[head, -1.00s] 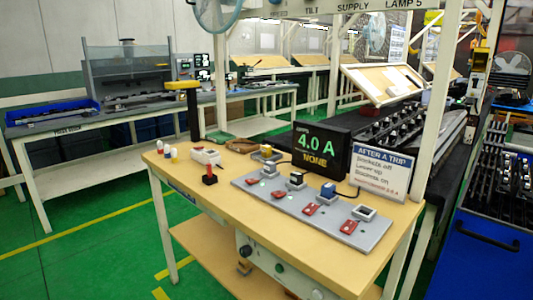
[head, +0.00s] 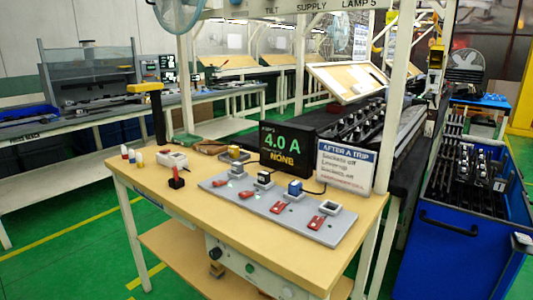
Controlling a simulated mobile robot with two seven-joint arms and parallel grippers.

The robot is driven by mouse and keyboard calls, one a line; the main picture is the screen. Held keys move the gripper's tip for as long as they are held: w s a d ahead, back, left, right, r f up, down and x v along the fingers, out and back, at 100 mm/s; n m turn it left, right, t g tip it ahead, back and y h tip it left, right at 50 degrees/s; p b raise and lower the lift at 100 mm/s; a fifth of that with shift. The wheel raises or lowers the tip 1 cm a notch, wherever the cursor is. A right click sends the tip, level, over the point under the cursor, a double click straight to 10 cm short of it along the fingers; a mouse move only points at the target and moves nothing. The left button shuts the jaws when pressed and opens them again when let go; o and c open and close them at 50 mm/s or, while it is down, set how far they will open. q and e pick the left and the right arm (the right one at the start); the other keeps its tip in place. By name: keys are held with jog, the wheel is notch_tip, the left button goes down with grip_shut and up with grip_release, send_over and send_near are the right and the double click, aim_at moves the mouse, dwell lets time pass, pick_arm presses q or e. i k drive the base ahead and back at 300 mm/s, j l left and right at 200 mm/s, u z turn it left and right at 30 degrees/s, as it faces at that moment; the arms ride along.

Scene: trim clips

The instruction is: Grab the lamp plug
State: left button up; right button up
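A grey socket panel (head: 290,222) lies on the wooden bench, with a row of sockets and red levers. A yellow plug (head: 235,154) is at the panel's far left end. The rightmost socket (head: 330,208) looks empty. I cannot read any label that tells which plug is the lamp's. Neither of my grippers is clearly in view.
A display (head: 287,146) reading 4.0 A and NONE and a sign (head: 345,166) stand behind the panel. A white box (head: 174,160) and a red-topped black block (head: 177,178) sit left. A blue cart (head: 470,240) stands right; the bench front (head: 190,215) is clear.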

aim_at(234, 150)
jog(key=j+z, duration=0.1)
jog(key=z, duration=0.25)
jog(key=j+z, duration=0.15)
jog(key=z, duration=0.25)
jog(key=j+z, duration=0.1)
jog(key=z, duration=0.25)
jog(key=k+j+z, duration=0.1)
jog(key=j+z, duration=0.2)
jog(key=k+j+z, duration=0.15)
jog(key=j+z, duration=0.2)
jog(key=k+j+z, duration=0.15)
jog(key=j, duration=0.2)
jog(key=k+j+z, duration=0.15)
jog(key=j, duration=0.25)
jog(key=k, duration=0.1)
